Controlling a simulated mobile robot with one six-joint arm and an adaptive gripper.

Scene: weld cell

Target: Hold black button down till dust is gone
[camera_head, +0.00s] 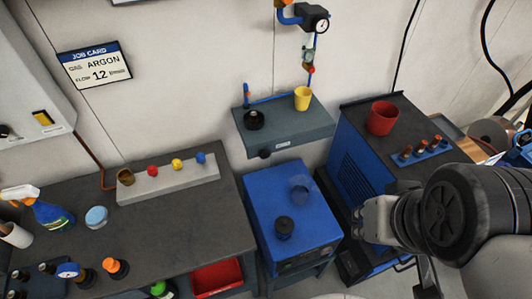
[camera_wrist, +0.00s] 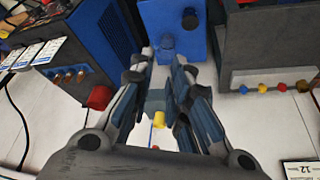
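A blue box-shaped unit (camera_head: 262,200) stands low in the middle of the head view. A black round knob-like piece (camera_head: 284,227), which looks like the black button, stands on its top. In the wrist view the black piece (camera_wrist: 189,18) and the dome (camera_wrist: 167,42) show at the top, beyond the fingers. My gripper (camera_head: 359,221) is to the right of the blue unit, apart from the black piece. Its fingers (camera_wrist: 165,65) are apart with nothing between them.
A dark cabinet (camera_head: 350,110) at right bears a red cup (camera_head: 382,118) and copper-tipped pieces. A wall shelf (camera_head: 300,131) holds a yellow cup (camera_head: 302,98) and a black round item (camera_head: 254,119).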

